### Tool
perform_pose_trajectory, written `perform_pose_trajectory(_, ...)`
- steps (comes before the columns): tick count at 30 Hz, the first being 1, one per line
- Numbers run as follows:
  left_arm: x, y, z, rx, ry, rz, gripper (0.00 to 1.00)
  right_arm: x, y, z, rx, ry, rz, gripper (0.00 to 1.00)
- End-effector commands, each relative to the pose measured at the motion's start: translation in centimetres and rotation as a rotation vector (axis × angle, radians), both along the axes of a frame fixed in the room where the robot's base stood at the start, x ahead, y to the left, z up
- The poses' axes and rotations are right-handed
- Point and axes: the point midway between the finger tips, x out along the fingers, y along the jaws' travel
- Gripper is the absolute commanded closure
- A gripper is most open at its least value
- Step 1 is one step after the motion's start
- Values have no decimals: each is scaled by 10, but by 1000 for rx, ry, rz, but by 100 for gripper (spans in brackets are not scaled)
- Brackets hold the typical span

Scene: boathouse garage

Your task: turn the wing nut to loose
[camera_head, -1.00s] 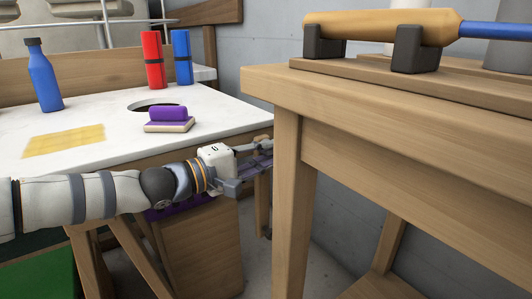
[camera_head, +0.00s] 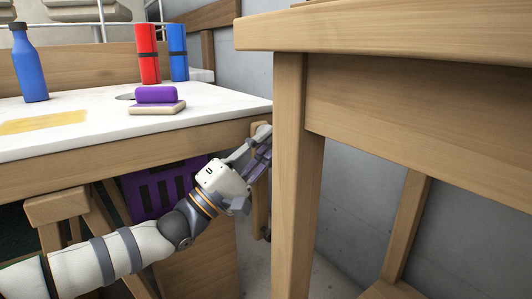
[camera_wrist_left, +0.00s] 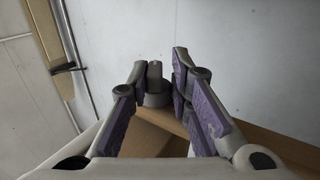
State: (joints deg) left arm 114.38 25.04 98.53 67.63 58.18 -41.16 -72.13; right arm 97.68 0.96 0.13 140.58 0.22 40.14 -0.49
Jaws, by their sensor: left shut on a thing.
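The grey wing nut (camera_wrist_left: 155,88) shows in the left wrist view, with a round base and an upright wing, on a wooden piece (camera_wrist_left: 150,140). My left gripper (camera_wrist_left: 159,72) has purple-padded fingers on both sides of it and is shut on it. In the head view my left gripper (camera_head: 262,148) reaches to the wooden upright (camera_head: 259,205) at the right end of the white-topped bench (camera_head: 200,112). The wing nut is hidden there by the fingers and the wood. My right gripper is in neither view.
A wooden table (camera_head: 295,180) stands close to the right of my gripper. A purple crate (camera_head: 165,192) sits under the bench. On the bench are a blue bottle (camera_head: 29,68), red (camera_head: 147,55) and blue rolls (camera_head: 177,52), and a purple-topped block (camera_head: 156,98).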

Motion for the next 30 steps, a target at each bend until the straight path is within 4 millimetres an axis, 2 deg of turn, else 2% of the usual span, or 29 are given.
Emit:
perform_pose_trajectory(1, 1, 3, 5, -20, -20, 5, 100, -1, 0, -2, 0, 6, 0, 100)
perform_pose_trajectory(18, 0, 4, 10, -49, -44, 4, 100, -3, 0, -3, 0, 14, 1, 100)
perform_pose_trajectory(19, 0, 4, 10, -49, -44, 4, 76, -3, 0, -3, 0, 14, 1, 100)
perform_pose_trajectory(20, 0, 4, 10, -50, -43, 5, 70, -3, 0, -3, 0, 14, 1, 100)
perform_pose_trajectory(30, 0, 2, 6, -45, -36, 3, 68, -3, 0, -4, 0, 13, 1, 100)
